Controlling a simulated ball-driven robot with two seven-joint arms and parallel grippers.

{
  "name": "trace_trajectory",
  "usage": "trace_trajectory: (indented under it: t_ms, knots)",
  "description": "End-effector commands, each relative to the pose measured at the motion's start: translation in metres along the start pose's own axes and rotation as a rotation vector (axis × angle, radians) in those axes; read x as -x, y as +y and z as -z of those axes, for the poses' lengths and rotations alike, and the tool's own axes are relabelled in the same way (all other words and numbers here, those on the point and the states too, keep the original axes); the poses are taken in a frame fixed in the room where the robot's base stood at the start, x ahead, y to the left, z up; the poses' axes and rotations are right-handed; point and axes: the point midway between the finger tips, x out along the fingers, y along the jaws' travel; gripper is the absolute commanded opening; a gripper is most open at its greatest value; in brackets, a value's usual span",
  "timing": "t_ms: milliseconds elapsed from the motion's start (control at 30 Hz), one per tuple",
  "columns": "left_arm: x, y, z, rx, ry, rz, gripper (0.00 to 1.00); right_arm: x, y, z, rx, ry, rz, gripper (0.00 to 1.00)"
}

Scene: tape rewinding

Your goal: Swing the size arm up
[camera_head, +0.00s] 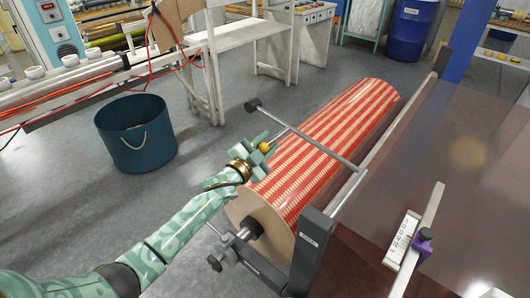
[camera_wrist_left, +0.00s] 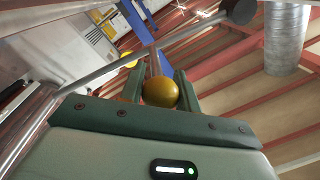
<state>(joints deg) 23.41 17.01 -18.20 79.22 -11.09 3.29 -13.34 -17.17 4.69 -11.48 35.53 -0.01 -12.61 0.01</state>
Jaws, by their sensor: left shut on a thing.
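The size arm (camera_head: 310,138) is a grey metal bar that slants above the red and cream striped roll (camera_head: 330,130), with a black end (camera_head: 253,104) at its upper left. It also shows in the left wrist view (camera_wrist_left: 110,72). A yellow ball knob (camera_head: 264,147) sits on a thin rod that appears to join the bar. My left gripper (camera_head: 265,146) is shut on this knob, beside the roll's left side. In the left wrist view the knob (camera_wrist_left: 160,93) lies between the two green fingers. My right gripper is not in view.
A dark blue bucket (camera_head: 136,135) stands on the floor at left. A dark post (camera_head: 310,245) stands at the roll's near end. A ruler with a purple slider (camera_head: 423,238) lies over the brown surface at right. Grey floor is free between bucket and roll.

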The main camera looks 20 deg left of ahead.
Motion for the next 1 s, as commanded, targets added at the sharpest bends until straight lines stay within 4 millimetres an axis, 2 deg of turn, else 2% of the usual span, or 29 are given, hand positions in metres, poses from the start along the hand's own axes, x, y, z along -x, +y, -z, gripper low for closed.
trace_trajectory:
  t_ms: [33,300,533,967,1000]
  knots:
    - [-0.001,-0.013,0.014,-0.029,0.010,0.007,0.00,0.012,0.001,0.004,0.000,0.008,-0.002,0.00]
    - [-0.003,-0.026,0.041,-0.166,0.023,0.005,0.00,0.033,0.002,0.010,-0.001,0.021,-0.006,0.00]
    - [-0.003,-0.028,0.049,-0.217,0.026,0.002,0.00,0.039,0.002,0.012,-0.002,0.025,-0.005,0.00]
    - [-0.004,-0.029,0.052,-0.228,0.030,0.005,0.00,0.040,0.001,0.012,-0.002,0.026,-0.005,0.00]
    - [-0.004,-0.030,0.052,-0.228,0.030,0.005,0.38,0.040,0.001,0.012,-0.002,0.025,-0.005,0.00]
